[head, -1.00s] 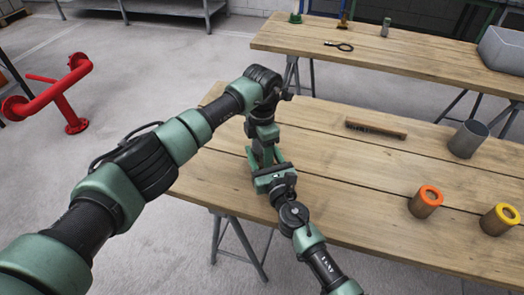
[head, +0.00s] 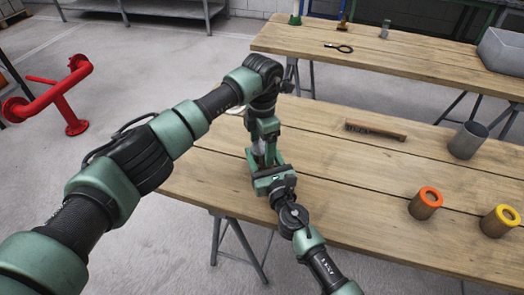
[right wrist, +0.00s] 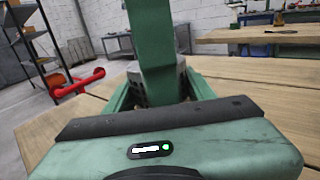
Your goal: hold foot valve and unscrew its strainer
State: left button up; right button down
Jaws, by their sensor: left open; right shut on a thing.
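My right gripper (head: 265,165) is shut on a grey metal part, seemingly the foot valve (head: 258,149), above the near table's left end. Only a sliver of it shows in the head view. In the right wrist view the grey part (right wrist: 183,78) stands between my right fingers, mostly hidden behind a green piece of my left gripper (right wrist: 150,35). My left gripper (head: 262,140) is open and points down over the same part from above. I cannot tell whether its fingers touch it. I cannot make out the strainer separately.
The table's middle is clear.

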aim_at(262, 165)
pick_arm(q)
jog(key=shift+r, duration=0.85)
jog(key=shift+c, duration=0.5)
notch_tip(262, 165, up, 3)
jog(key=m, duration=0.3)
jog(key=shift+m, duration=0.3)
jog(key=shift+f, duration=0.15)
jog(key=shift+m, duration=0.3)
notch_tip(262, 165, down, 7)
jog(key=shift+f, duration=0.2)
jog(key=c, duration=1.4)
jog(key=n, duration=0.4)
pick_arm(e)
jog(key=shift+d, duration=0.1)
pick_arm(q)
jog(key=shift+c, duration=0.2)
